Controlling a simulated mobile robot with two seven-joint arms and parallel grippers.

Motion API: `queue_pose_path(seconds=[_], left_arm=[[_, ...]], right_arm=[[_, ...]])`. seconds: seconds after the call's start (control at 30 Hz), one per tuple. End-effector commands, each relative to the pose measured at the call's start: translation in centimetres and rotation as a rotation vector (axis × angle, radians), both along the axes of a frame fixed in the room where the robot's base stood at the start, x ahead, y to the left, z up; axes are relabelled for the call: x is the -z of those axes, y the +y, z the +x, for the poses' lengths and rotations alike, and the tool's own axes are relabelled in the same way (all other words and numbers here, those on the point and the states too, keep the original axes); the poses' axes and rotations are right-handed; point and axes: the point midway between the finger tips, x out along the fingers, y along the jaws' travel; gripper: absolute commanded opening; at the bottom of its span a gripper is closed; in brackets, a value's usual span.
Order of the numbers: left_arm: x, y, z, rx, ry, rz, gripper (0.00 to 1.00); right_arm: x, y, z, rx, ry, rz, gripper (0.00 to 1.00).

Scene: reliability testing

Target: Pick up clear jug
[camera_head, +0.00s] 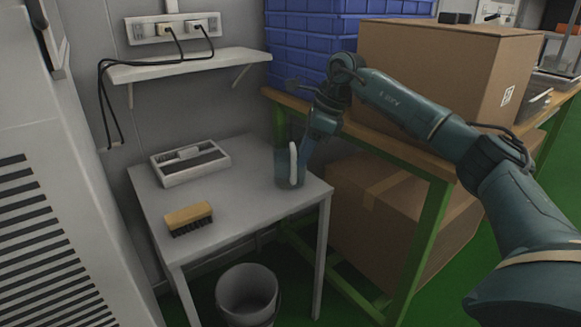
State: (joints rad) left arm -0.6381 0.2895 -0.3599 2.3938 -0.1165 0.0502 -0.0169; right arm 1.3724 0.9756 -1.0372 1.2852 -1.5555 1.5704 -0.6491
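The clear jug (282,172) stands upright near the right edge of the small grey table (226,209). It is see-through, with a white upright strip that may be its handle. My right gripper (305,160) reaches down from above right, with its tip at the jug's right side near the strip. The fingers are small and dark, so I cannot tell whether they touch the jug or how far apart they are. My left gripper is out of view.
A grey tray (161,178) and a wooden brush (188,215) lie on the table left of the jug. A wall shelf (188,66) with cables hangs above. A green-framed workbench (428,165) with a cardboard box (440,60) and blue crates (300,42) stands right. A bin (246,292) is below.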

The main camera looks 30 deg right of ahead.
Motion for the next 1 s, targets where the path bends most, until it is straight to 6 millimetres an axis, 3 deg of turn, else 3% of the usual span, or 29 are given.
queue_pose_path(seconds=[0.3,0.57,1.0], left_arm=[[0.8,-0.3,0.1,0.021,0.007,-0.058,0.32],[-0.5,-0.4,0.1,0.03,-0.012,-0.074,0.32],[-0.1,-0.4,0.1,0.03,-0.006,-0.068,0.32]], right_arm=[[4.3,1.2,0.9,-0.002,0.002,0.0,0.38],[4.7,1.3,1.0,0.0,0.0,0.0,0.38],[4.6,1.3,1.0,0.0,0.001,0.001,0.04]])
